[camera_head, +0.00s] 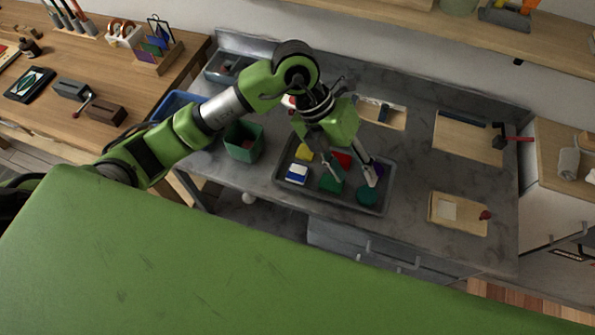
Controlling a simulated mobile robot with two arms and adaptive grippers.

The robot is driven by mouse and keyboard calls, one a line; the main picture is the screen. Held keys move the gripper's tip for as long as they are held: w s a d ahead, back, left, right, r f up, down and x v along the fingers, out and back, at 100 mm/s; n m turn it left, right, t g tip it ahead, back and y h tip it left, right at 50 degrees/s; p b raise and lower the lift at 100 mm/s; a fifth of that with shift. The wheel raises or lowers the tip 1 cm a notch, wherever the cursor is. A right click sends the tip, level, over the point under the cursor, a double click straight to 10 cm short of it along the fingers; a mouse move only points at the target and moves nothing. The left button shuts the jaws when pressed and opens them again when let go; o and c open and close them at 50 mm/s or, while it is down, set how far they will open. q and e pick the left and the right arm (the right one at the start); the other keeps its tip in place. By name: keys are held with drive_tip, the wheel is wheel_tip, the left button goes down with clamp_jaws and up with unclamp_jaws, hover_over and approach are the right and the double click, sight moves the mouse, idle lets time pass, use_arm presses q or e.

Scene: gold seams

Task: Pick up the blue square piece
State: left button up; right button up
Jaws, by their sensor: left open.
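The dark tray (330,204) stands on the grey workbench and holds several coloured pieces. A blue piece with a white part (297,174) lies at the tray's left front and looks roughly square. My left gripper (355,179) points down over the right half of the tray, fingers apart, to the right of the blue piece. Near the fingers are a red piece (341,159), a green piece (331,184), a round teal piece (367,195) and a dark purple piece (378,169). Whether the fingertips touch any piece cannot be told. My right gripper is out of view.
A yellow piece (304,152) lies behind the blue one. A green bin (243,142) stands left of the tray. Wooden boards (468,137) (457,216) lie to the right, with clear bench between. A wooden table (140,95) is at the left.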

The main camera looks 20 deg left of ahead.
use_arm(q)
drive_tip(key=w+a+f+n+t+y, duration=0.1)
drive_tip(key=w+a+y, duration=0.15)
drive_tip(key=a, duration=0.35)
drive_tip(key=w+a+n+y, duration=0.1)
drive_tip(key=w+a+y, duration=0.1)
drive_tip(key=a+y, duration=0.35)
drive_tip(key=h+p, duration=0.2)
hover_over(297, 174)
wheel_tip(297, 174, down, 8)
drive_tip(key=shift+d+f, duration=0.1)
drive_tip(key=shift+f, duration=0.15)
drive_tip(key=shift+f+p, duration=0.45)
drive_tip(key=shift+f, duration=0.2)
wheel_tip(297, 174, down, 3)
drive_tip(key=shift+f+p, duration=0.2)
drive_tip(key=shift+p, duration=0.45)
drive_tip(key=shift+f, duration=0.4)
drive_tip(key=c, duration=0.9)
